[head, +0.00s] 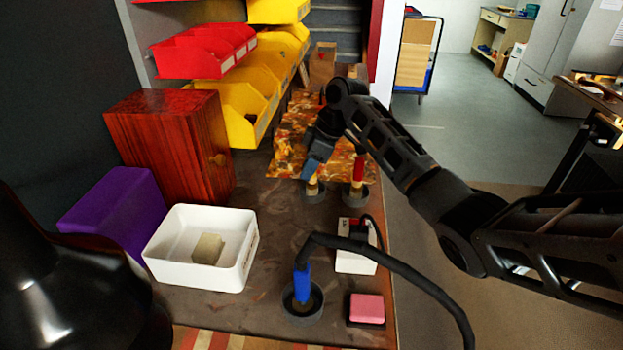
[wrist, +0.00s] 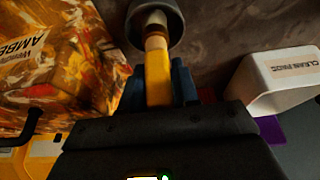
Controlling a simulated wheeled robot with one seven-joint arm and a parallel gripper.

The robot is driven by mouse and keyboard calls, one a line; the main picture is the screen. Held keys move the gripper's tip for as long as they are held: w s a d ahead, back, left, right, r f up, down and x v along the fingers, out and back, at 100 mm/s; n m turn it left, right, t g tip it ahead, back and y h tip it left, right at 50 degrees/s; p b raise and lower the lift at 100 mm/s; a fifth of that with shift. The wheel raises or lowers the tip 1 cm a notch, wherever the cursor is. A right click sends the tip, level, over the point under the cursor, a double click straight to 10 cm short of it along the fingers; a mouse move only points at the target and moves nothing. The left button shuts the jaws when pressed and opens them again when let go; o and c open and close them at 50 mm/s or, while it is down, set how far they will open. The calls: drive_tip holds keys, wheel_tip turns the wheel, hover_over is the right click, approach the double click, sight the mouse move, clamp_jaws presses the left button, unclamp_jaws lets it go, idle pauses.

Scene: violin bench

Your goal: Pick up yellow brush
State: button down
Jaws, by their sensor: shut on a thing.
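The yellow brush (wrist: 157,72) stands between my gripper's blue fingers in the wrist view, its pale lower part reaching to the grey round cup (wrist: 170,12). In the head view, the yellow brush (head: 313,184) shows just above its cup (head: 313,196). My gripper (head: 315,172) is shut on the brush, over the cup. Its upper part is hidden by the gripper. I cannot tell whether its tip still rests in the cup.
A red brush (head: 358,168) stands in a cup close to the right. A blue brush (head: 302,283) stands in a nearer cup. A white tray (head: 165,265) holds a pale block. Also on the bench are a white box (head: 355,262), a pink block (head: 367,308) and a wooden cabinet (head: 165,145).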

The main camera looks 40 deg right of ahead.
wheel_tip(320, 180, up, 10)
drive_tip(key=shift+r, duration=0.1)
idle(0.4)
idle(0.6)
